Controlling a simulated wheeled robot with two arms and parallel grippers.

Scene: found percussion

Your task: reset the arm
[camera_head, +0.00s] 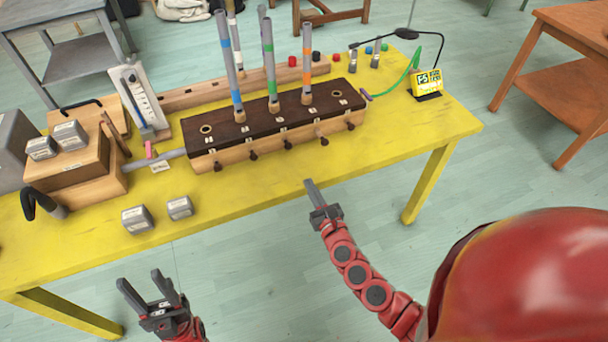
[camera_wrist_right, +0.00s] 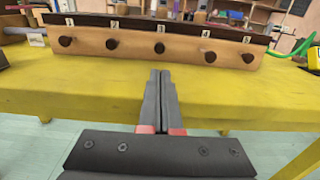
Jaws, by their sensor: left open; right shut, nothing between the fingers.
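My right gripper (camera_head: 312,190) is shut with nothing between its fingers. It is in front of the yellow table's front edge, pointing toward the wooden pipe box; in the right wrist view its closed fingers (camera_wrist_right: 162,85) point at the box front. My left gripper (camera_head: 148,284) is open and empty, low in front of the table at the lower left. The pipe box (camera_head: 275,128) has a dark top, numbered labels and several knobs along its front. Striped grey pipes stand upright in it, such as the blue-banded one (camera_head: 229,62). Neither gripper touches anything.
The yellow table (camera_head: 380,150) carries two grey weights (camera_head: 138,219) near its front left and wooden blocks with more weights at far left. A small yellow meter (camera_head: 427,82) sits at right. The table front beside the box is clear.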

